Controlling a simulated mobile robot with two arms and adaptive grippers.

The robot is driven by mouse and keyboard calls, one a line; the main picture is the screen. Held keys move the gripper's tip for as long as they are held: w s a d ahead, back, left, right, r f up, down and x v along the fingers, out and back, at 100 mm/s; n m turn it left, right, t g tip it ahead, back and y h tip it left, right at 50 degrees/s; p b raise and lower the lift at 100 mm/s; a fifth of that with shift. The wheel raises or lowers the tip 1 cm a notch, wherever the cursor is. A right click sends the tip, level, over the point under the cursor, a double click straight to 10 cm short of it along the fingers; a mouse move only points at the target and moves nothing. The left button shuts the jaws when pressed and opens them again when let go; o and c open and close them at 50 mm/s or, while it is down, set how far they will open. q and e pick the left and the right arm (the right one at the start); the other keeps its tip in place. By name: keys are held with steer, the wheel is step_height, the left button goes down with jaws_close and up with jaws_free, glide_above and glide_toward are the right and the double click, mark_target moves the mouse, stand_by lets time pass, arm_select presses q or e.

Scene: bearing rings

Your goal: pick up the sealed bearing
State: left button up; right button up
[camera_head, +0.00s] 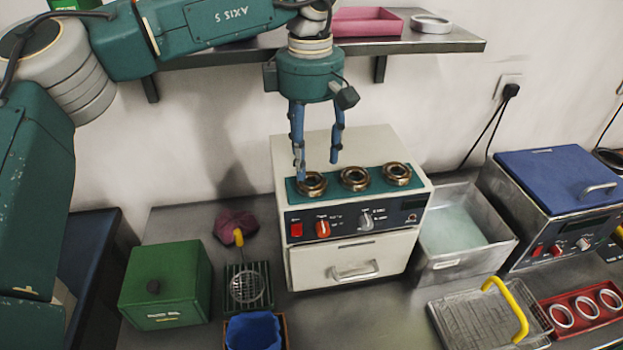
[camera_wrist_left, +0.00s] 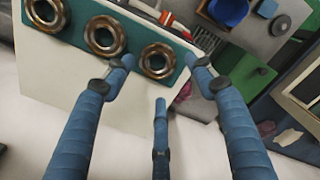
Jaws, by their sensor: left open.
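Three bronze bearing rings sit in a row on a green pad (camera_head: 334,188) on top of a cream heater box (camera_head: 340,245): a left one (camera_head: 311,191), a middle one (camera_head: 354,186) and a right one (camera_head: 397,181). I cannot tell which is sealed. My left gripper (camera_head: 318,168) points down, open and empty, above the left bearing, one finger partly covering it. In the left wrist view, my left gripper's (camera_wrist_left: 162,76) spread blue fingers surround that end bearing (camera_wrist_left: 144,60) in the picture, apart from it. My right gripper is not in view.
A wall shelf (camera_head: 440,38) with a pink tray (camera_head: 367,24) is behind my left arm. A metal basin (camera_head: 465,240) and a blue-lidded box (camera_head: 555,180) stand right of the heater. A green box (camera_head: 165,283) stands left, and a wire basket (camera_head: 490,315) lies in front.

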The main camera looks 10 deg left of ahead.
mark_target(311, 174)
arm_select(q)
steer(key=f+p, duration=0.2)
steer(key=f, duration=0.3)
steer(key=shift+w+p, duration=0.2)
steer(key=shift+p, duration=0.1)
steer(key=shift+f, duration=0.35)
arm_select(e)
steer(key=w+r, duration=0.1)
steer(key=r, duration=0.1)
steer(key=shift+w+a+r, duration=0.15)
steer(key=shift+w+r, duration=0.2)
arm_select(q)
steer(key=c, duration=0.9)
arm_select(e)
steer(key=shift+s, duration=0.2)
